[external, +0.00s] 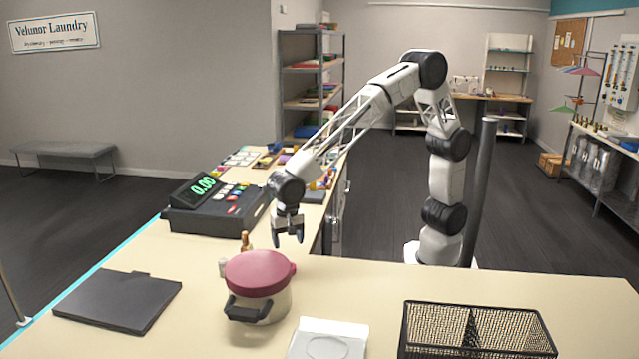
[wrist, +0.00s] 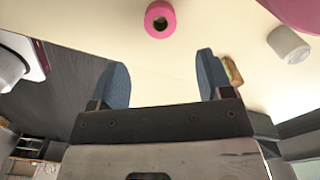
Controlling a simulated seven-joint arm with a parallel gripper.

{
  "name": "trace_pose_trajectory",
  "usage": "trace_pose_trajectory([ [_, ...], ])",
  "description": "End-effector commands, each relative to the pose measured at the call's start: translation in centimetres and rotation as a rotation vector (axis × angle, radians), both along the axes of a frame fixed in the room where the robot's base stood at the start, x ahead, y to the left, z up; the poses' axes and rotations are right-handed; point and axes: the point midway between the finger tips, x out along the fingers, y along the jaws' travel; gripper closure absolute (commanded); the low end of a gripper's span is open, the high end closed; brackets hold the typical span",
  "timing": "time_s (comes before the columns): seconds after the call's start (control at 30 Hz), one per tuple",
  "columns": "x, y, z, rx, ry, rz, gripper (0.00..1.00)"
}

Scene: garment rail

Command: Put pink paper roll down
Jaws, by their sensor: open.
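The pink paper roll (wrist: 151,25) stands on the pale counter at the top middle of the wrist view, its round end with a dark centre hole facing the camera. It is ahead of my gripper (wrist: 157,75), apart from both blue fingertips, with nothing between them. In the external view my gripper (external: 289,232) points down above the counter, open and empty, behind the lidded pot. There the roll is mostly or wholly hidden by the pot; I cannot tell whether a pinkish edge beside the lid is part of it.
The pot with a dark red lid (external: 260,273) stands close by, with a white roll (wrist: 289,45) and a small brown item (wrist: 233,72) near it. A cash register (external: 214,204), dark folder (external: 118,300), white device (external: 328,340) and mesh basket (external: 478,330) share the counter.

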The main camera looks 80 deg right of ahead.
Motion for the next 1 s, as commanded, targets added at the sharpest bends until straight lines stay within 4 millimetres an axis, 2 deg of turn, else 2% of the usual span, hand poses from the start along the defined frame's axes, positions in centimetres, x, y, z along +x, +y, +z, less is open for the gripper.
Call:
trace_pose_trajectory([
  [0.1, 0.0, 0.0, 1.3, 0.001, -0.002, 0.000, 0.27],
  [0.3, 0.0, 0.0, 2.3, 0.001, -0.001, 0.000, 0.27],
  [1.0, 0.0, 0.0, 2.4, 0.000, 0.000, 0.000, 0.27],
])
